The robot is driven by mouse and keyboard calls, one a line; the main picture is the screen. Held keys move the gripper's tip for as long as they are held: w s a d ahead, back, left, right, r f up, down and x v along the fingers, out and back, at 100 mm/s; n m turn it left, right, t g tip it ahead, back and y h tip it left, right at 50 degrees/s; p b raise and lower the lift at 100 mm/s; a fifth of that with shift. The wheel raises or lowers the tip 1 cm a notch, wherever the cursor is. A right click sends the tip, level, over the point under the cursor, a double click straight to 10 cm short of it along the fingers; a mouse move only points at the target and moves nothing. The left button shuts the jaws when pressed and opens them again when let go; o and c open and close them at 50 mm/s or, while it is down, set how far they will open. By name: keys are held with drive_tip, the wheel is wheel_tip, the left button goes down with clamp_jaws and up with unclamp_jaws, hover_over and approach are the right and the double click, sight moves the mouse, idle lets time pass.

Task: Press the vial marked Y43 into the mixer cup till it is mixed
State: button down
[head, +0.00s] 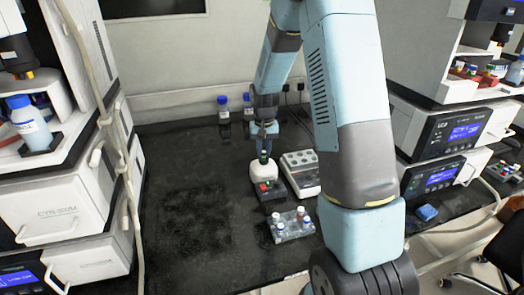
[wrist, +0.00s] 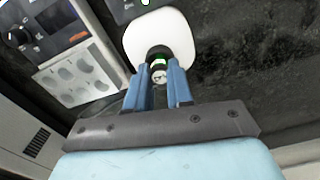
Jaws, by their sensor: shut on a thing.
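The mixer is a small white unit with a dark front (head: 262,171); in the wrist view its rounded white top (wrist: 178,30) is just beyond my fingers. Its dark cup (wrist: 153,52) is largely hidden behind the vial and fingertips. My gripper (head: 264,133) is above the mixer, its blue fingers (wrist: 158,80) shut on a small vial (wrist: 158,71) with a pale end and a green band. The vial is at the cup's mouth; I cannot tell how deep it sits. No marking on it is readable.
A clear rack (head: 291,232) with several capped vials stands in front. Two blue-capped bottles (head: 223,112) stand at the back. The bench left of the mixer is clear. Instruments (head: 441,135) stand at the right.

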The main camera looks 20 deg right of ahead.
drive_tip(key=shift+r, duration=2.95)
